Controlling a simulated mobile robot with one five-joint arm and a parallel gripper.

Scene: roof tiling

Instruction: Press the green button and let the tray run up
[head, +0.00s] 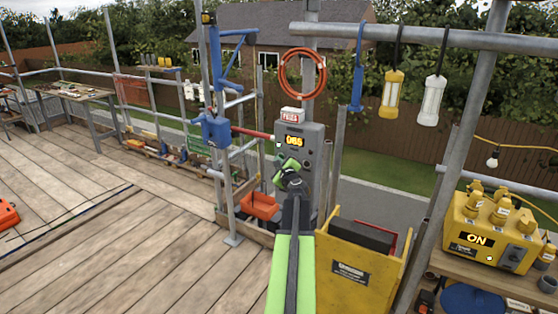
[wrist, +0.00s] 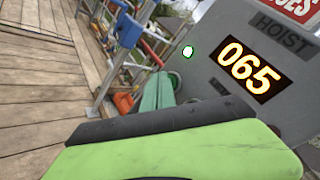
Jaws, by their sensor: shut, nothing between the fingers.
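The grey hoist control box (head: 314,150) stands on a post in the middle of the head view. Its display (wrist: 250,70) reads 065 in orange in the wrist view. A small lit lamp with a green rim (wrist: 187,51) is on the panel. My gripper (head: 287,165) is shut and empty, its green fingertips at the panel's lower left. In the wrist view the fingertips (wrist: 158,91) end at a round green button edge (wrist: 175,79), mostly hidden behind them; I cannot tell whether they touch. An orange tray (head: 261,205) sits low at the hoist's foot, left of the box.
A blue hoist frame (head: 215,130) stands left of the box. A yellow bin (head: 345,270) is close at right, beside my arm. A yellow power unit (head: 490,235) showing ON sits on a wooden shelf. Lamps hang from the upper rail. The plank deck (head: 110,220) at left is mostly clear.

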